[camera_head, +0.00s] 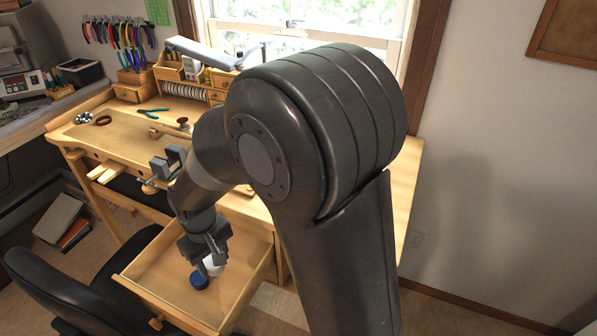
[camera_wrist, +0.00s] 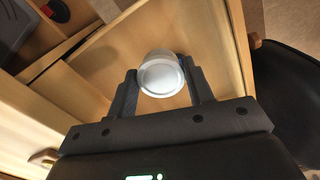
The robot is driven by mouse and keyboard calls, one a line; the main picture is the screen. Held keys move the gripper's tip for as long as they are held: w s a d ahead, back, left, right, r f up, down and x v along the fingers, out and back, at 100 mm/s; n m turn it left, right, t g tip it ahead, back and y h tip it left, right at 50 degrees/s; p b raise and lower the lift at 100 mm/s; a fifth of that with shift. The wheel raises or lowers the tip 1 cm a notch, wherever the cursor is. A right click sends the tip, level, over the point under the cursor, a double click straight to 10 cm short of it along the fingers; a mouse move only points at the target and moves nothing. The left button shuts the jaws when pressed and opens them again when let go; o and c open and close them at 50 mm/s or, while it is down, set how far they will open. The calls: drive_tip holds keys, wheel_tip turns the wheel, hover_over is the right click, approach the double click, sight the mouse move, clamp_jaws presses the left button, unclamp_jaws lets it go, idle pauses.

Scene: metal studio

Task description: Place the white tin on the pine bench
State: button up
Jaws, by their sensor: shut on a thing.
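The white tin (camera_wrist: 161,76) sits between the two fingers of my gripper (camera_wrist: 162,88) in the wrist view, and the gripper is shut on it. In the head view the white tin (camera_head: 212,266) shows just under my gripper (camera_head: 209,254), over the open drawer (camera_head: 238,294). I cannot tell if the tin touches the drawer floor. The pine bench (camera_head: 122,138) stands behind and above the drawer, its right part hidden by my arm.
A blue round thing (camera_head: 199,280) is in the drawer beside the tin. A black chair (camera_head: 60,290) stands at the front left. The bench's middle left is mostly clear.

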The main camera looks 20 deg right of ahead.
wheel_tip(320, 180, up, 23)
drive_tip(key=w+d+m, duration=0.1)
drive_tip(key=w+d, duration=0.3)
drive_tip(key=d, duration=0.3)
drive_tip(key=w+d+r+m, duration=0.1)
drive_tip(key=w+d+m, duration=0.1)
drive_tip(key=w+d, duration=0.45)
drive_tip(key=w+d+m, duration=0.1)
drive_tip(key=w+d, duration=0.2)
drive_tip(key=d, duration=0.6)
drive_tip(key=s+d+f+m, duration=0.15)
drive_tip(key=d+m, duration=0.25)
drive_tip(key=d, duration=2.4)
drive_tip(key=w+a+f, duration=0.2)
drive_tip(key=w+f, duration=0.1)
drive_tip(key=w+a+f, duration=0.2)
drive_tip(key=w+f, duration=0.1)
drive_tip(key=f, duration=0.1)
drive_tip(key=w+a+f, duration=0.2)
drive_tip(key=w+f, duration=0.1)
drive_tip(key=f, duration=0.1)
drive_tip(key=shift+a+f, duration=0.1)
drive_tip(key=shift+a, duration=0.2)
drive_tip(key=shift+w+a+f, duration=0.1)
drive_tip(key=shift+w+a, duration=0.05)
drive_tip(key=shift+f, duration=2)
drive_tip(key=shift+f, duration=0.1)
